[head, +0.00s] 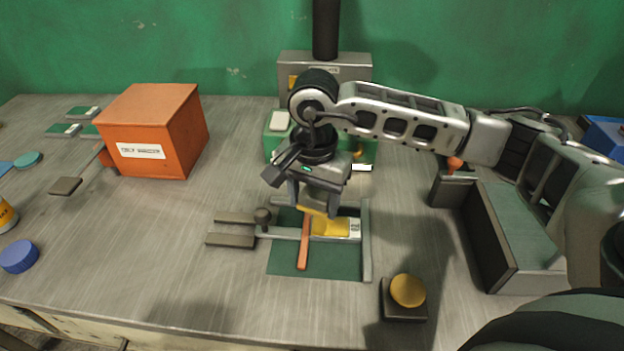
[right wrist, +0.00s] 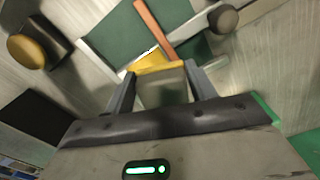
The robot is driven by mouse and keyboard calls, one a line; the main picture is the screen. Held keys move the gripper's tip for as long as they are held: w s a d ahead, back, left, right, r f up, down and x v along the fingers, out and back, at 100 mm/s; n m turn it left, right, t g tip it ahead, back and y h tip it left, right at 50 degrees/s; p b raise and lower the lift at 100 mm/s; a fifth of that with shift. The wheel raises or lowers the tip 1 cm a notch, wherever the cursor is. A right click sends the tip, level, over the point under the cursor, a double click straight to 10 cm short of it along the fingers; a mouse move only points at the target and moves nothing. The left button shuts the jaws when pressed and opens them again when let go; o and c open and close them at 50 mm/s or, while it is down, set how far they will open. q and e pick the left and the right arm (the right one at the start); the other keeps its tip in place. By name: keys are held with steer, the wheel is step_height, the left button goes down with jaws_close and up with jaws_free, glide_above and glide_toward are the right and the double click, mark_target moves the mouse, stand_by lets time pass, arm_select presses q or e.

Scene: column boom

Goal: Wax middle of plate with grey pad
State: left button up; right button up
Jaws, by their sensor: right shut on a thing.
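My right gripper (head: 314,207) reaches over the fixture from the right, pointing down. In the right wrist view its fingers (right wrist: 160,72) are shut on a grey block with a yellow edge (right wrist: 162,90); I cannot tell for sure that this is the grey pad. A dark green plate (head: 285,261) lies below, framed by grey bars; it also shows in the right wrist view (right wrist: 113,38). An orange strip (head: 304,250) lies across it. A yellow piece with a white label (head: 332,227) is just below the fingers; whether it touches the block is unclear. My left gripper is out of view.
A round dark knob (head: 263,216) sits on the bar left of the plate. A yellow round knob on a black block (head: 405,291) stands front right. A grey tray (head: 480,238) stands right.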

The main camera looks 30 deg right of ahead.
steer(key=shift+r+p, duration=0.55)
steer(key=shift+r, duration=0.85)
